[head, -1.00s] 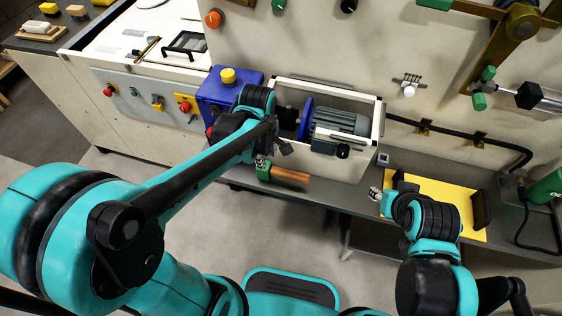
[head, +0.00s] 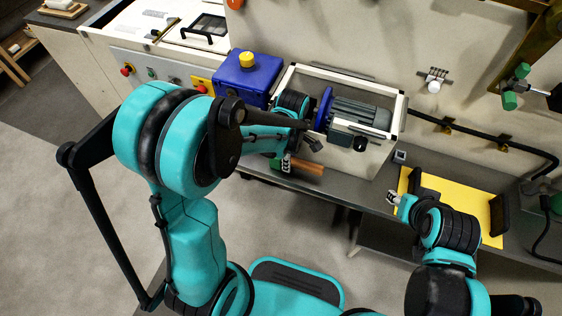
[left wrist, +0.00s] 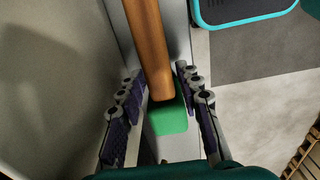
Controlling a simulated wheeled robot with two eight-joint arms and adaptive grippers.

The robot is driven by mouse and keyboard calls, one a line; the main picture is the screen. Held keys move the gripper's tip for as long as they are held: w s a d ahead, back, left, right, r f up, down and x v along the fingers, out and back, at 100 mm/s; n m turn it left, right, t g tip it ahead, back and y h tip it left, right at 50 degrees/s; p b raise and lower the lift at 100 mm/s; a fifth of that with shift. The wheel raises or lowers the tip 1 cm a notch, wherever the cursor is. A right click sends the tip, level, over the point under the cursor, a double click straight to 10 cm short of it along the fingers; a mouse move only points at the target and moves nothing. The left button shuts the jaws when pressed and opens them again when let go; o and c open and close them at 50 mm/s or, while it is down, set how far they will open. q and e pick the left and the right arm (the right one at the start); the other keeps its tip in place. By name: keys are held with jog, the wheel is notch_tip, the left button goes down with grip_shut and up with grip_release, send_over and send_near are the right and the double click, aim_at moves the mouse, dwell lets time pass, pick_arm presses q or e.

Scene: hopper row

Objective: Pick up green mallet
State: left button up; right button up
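The green mallet lies on the grey bench ledge, its brown handle (head: 309,167) pointing right in the head view. In the left wrist view its green head (left wrist: 168,118) is nearest the palm and the wooden handle (left wrist: 149,45) runs away upward. My left gripper (head: 287,162) is at the head end of the mallet. In the left wrist view the left gripper (left wrist: 160,95) is open, with one finger on each side of the mallet where handle meets head. A gap shows at the left finger; the right finger is very close. My right gripper (head: 393,198) is by the yellow plate, its opening unclear.
A motor in a pale open-fronted housing (head: 398,118) stands just behind the mallet. A blue box (head: 246,82) with a yellow button is left of it. The yellow plate (head: 440,190) lies right on the ledge (head: 350,194). The floor in front is open.

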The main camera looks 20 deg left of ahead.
pick_arm(q)
grip_shut()
jog(key=shift+r, duration=0.1)
jog(key=shift+r, duration=0.25)
notch_tip(320, 180, up, 4)
jog(key=shift+f+p, duration=0.1)
jog(key=shift+p, duration=1.15)
jog(key=s+d+r+p, duration=0.2)
jog(key=d+r, duration=0.4)
jog(key=d, duration=0.5)
jog(key=shift+s+d+r+p, duration=0.15)
jog(key=shift+s+r+p, duration=0.2)
jog(key=shift+p, duration=0.35)
jog(key=shift+c, duration=1.6)
grip_release()
grip_shut()
